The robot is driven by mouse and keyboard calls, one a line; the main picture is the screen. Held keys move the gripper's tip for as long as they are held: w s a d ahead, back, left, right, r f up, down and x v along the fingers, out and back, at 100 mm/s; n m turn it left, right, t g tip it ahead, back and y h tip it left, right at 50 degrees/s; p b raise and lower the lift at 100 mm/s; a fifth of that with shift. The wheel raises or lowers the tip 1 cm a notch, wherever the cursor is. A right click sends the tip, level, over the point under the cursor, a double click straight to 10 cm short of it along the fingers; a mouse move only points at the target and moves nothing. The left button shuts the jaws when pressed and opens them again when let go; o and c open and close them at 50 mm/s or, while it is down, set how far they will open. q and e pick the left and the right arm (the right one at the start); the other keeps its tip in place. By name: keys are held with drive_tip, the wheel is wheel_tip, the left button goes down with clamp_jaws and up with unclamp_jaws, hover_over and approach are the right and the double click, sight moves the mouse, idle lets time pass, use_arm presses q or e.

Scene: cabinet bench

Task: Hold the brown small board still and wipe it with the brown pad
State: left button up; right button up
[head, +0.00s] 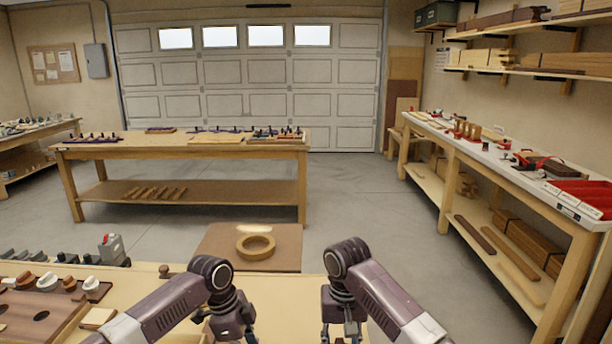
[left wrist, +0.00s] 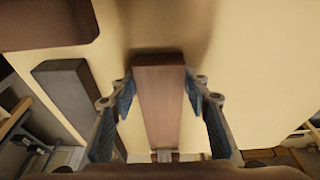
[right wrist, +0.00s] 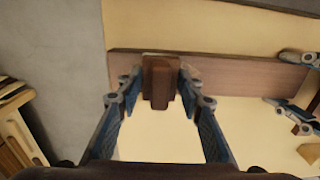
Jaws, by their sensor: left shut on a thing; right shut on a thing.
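The brown small board (left wrist: 160,100) lies on the pale bench top between the two fingers of my left gripper (left wrist: 162,88), which is shut on it. In the right wrist view the board (right wrist: 225,72) runs across the picture, with my left gripper's fingers (right wrist: 298,95) around its right part. My right gripper (right wrist: 157,85) is shut on the brown pad (right wrist: 160,78). The pad overlaps the left part of the board in that view; I cannot tell whether they touch.
A dark block (left wrist: 75,95) lies beside the board in the left wrist view. In the head view, a wooden ring (head: 256,247) sits on a brown panel (head: 222,240) ahead. A tray (head: 40,320) with several knobbed pieces is at the left. Floor (head: 345,190) beyond is clear.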

drive_tip(key=shift+s+a+f, duration=0.1)
drive_tip(key=shift+a, duration=1.2)
drive_tip(key=shift+a+r, duration=0.2)
drive_tip(key=shift+a, duration=1.85)
drive_tip(key=shift+d+f, duration=0.15)
drive_tip(key=shift+d, duration=1.5)
drive_tip(key=shift+d, duration=1.45)
